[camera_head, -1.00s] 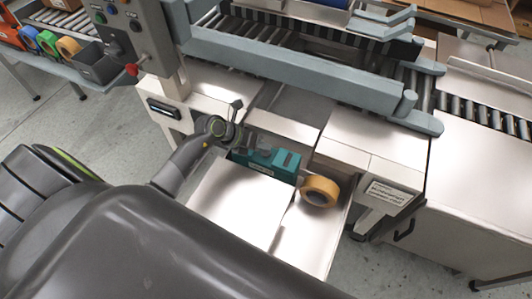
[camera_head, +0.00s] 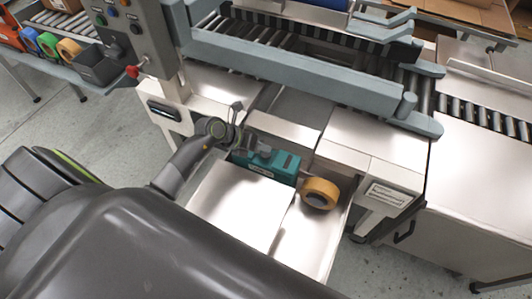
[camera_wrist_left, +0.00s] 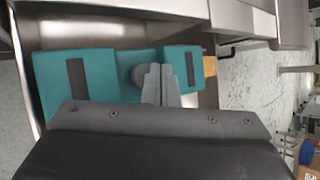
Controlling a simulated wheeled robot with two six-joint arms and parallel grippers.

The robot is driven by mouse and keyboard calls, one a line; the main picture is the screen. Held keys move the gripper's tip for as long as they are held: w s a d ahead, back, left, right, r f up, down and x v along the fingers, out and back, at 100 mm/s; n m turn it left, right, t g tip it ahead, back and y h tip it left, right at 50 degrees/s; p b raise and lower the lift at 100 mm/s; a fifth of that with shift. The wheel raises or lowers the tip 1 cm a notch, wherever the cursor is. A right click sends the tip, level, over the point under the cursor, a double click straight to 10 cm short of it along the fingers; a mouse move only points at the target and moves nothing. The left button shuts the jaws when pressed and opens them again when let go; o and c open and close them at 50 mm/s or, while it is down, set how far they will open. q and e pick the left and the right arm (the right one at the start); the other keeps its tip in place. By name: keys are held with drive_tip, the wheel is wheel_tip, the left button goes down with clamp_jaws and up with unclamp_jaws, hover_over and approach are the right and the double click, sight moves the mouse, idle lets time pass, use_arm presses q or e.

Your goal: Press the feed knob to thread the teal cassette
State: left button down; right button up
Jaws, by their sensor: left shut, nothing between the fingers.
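The teal cassette (camera_head: 285,166) lies in the open tray at the front of the machine, and it fills much of the left wrist view (camera_wrist_left: 100,65). It has dark slots on its top. A round grey knob (camera_wrist_left: 138,75) shows at its middle in the left wrist view. My left gripper (camera_wrist_left: 160,76) is shut and empty, its fingertips at the knob over the cassette. I cannot tell whether they touch. In the head view the left gripper (camera_head: 264,152) covers part of the cassette. My right gripper is not in view.
An orange tape roll (camera_head: 319,193) stands beside the cassette. A pale flat panel (camera_head: 240,207) lies in front of it. Behind are a blue-grey rail (camera_head: 300,72) and the roller conveyor. A control post with a red knob (camera_head: 132,71) rises at left.

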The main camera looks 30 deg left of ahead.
sight(262, 155)
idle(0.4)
use_arm(q)
drive_tip(key=shift+f, duration=0.1)
idle(0.3)
drive_tip(key=shift+f, duration=0.35)
drive_tip(key=shift+f+b, duration=0.85)
drive_tip(key=shift+b, duration=0.05)
idle(0.8)
idle(0.3)
drive_tip(key=shift+r+p, duration=1.25)
wheel_tip(262, 155, up, 5)
drive_tip(key=p, duration=0.5)
drive_tip(key=shift+r, duration=0.1)
